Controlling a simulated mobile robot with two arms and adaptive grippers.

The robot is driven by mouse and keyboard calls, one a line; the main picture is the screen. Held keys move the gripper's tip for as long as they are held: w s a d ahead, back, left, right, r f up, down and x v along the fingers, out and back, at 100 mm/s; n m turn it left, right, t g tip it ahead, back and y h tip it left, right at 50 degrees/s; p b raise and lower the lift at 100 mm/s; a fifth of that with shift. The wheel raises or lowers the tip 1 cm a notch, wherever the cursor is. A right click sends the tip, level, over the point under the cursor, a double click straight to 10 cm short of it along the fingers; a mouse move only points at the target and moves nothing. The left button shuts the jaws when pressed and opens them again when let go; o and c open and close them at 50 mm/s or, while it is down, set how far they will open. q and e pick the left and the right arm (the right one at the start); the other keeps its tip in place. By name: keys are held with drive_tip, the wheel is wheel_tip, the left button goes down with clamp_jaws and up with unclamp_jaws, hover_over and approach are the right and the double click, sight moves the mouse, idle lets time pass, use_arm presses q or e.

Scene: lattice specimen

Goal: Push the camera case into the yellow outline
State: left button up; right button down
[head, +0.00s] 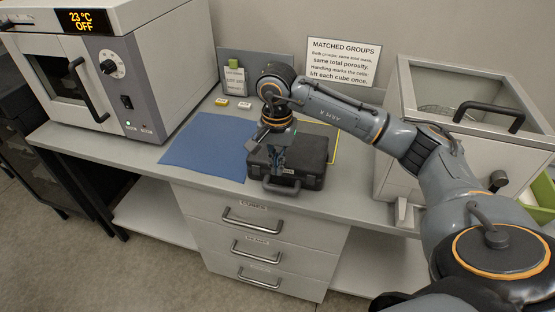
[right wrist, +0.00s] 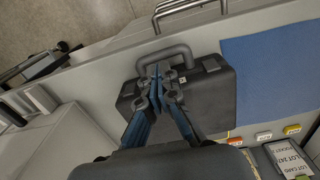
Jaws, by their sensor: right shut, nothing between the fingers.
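The black camera case (head: 312,152) lies flat on the bench, its handle toward the front edge. It also shows in the right wrist view (right wrist: 215,98), with the handle (right wrist: 183,50) beyond the fingertips. A strip of the yellow outline (head: 336,146) shows along the case's right side; the rest is hidden by the case and my arm. My right gripper (head: 277,166) is shut and empty, pointing down at the handle side of the case. In the right wrist view its fingertips (right wrist: 154,71) overlap the case near the handle; contact is unclear. My left gripper is out of view.
A blue mat (head: 205,145) lies left of the case. An oven (head: 110,70) stands at the left, a lidded box (head: 455,115) at the right. Small yellow-and-white blocks (head: 245,105) and a sign (head: 342,60) are behind. The bench's front edge is close to the handle.

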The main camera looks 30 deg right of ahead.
sight(287, 164)
wheel_tip(287, 164, down, 7)
drive_tip(key=shift+f+p, duration=0.1)
drive_tip(key=shift+p, duration=0.9)
drive_tip(key=shift+w+d+r+p, duration=0.2)
drive_tip(key=shift+w+d+p, duration=0.3)
drive_tip(key=shift+w+d, duration=0.4)
drive_tip(key=shift+w+d+f, duration=0.1)
drive_tip(key=shift+w+d, duration=0.3)
drive_tip(key=shift+d, duration=0.25)
